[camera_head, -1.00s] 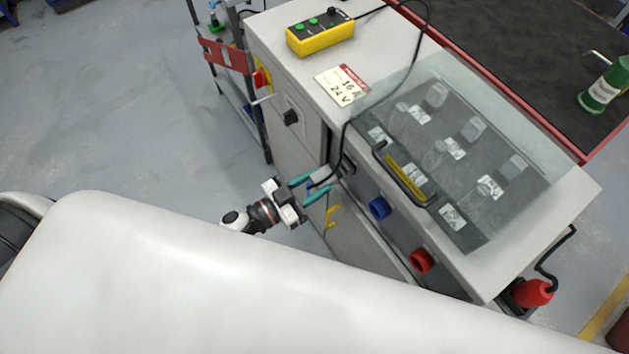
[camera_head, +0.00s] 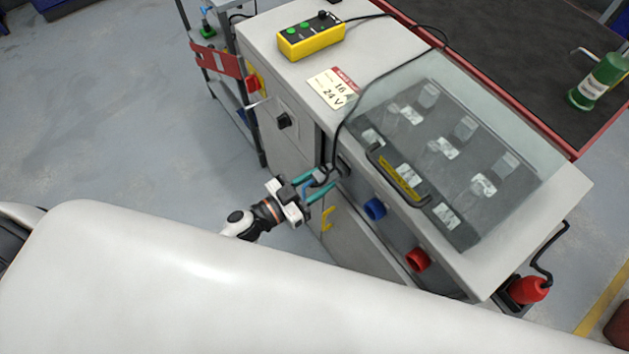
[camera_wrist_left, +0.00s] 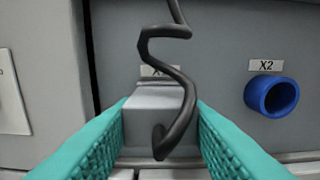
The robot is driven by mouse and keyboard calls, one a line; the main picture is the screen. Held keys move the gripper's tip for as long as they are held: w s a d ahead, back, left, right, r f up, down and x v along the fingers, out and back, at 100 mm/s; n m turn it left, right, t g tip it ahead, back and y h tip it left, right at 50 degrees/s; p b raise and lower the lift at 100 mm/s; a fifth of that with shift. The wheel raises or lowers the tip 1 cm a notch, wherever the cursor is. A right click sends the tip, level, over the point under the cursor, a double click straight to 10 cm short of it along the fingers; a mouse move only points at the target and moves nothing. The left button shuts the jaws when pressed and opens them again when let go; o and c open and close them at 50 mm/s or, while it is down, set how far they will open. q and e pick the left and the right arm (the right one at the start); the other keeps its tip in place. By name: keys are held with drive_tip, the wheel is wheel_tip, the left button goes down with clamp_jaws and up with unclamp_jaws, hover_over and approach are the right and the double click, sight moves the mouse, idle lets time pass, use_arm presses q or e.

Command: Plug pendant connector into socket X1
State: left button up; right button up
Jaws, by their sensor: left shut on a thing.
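My left gripper (camera_head: 323,184) is at the cabinet's front, its teal fingers shut on the grey pendant connector (camera_wrist_left: 148,106). In the wrist view the connector lies between the fingers, with a black cable (camera_wrist_left: 172,72) bending in front of it. It is in front of the panel at the label X1 (camera_wrist_left: 155,72), which the cable and connector partly cover. Socket X1 is hidden behind the connector, and I cannot tell whether they touch. The yellow pendant (camera_head: 311,42) lies on the cabinet top. My right gripper is not in view.
Blue socket X2 (camera_wrist_left: 272,96) is to the right of the connector; it also shows in the head view (camera_head: 375,209). A red socket (camera_head: 418,260) is farther along the front. A clear cover with a handle (camera_head: 399,178) is on the cabinet (camera_head: 548,215). A yellow hook (camera_head: 327,219) is below the gripper.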

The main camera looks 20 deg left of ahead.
use_arm(q)
drive_tip(key=shift+w+d, duration=0.25)
drive_tip(key=shift+w, duration=0.05)
drive_tip(key=o, duration=1.1)
drive_tip(key=b+v, duration=0.1)
drive_tip(key=v, duration=1.1)
